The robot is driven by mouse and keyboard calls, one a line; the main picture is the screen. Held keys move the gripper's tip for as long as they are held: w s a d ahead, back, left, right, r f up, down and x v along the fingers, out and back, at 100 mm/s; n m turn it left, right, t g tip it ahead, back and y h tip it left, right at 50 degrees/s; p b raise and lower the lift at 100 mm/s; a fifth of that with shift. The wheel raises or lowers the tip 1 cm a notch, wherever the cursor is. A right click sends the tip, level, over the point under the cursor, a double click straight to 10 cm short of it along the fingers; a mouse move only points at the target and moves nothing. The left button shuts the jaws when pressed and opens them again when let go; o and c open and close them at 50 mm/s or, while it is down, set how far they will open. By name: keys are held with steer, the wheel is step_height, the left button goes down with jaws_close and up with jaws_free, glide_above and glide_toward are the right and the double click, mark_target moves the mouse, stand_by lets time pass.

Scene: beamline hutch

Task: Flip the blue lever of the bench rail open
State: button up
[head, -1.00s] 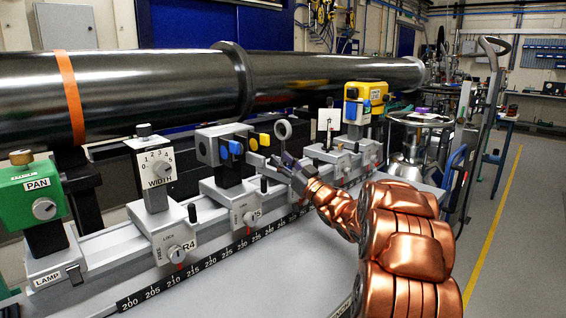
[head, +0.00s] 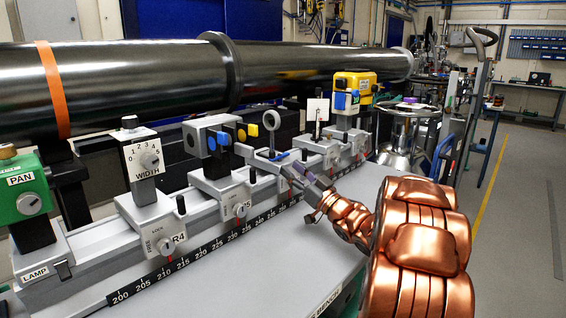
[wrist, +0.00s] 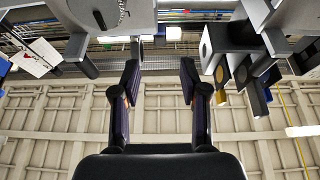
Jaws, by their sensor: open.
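My gripper (head: 287,168) reaches over the front of the bench rail, fingers apart. In the wrist view the two dark fingers (wrist: 160,82) stand apart with only background between them. A small blue strip (head: 280,156) shows just beyond the fingertips, below the round ring; it looks like the blue lever, but its angle is hard to tell and contact is unclear. The bench rail (head: 95,262) runs diagonally, carrying several mounts. A mount with a grey cube (head: 196,137) has blue and yellow knobs; a blue knob (wrist: 267,96) and a yellow one show right in the wrist view.
The ring on its post (head: 271,120) stands close behind my gripper. A yellow unit (head: 354,80) is farther along the rail. A large steel pipe (head: 130,85) runs behind.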

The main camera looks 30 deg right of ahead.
steer(key=shift+v, duration=1.35)
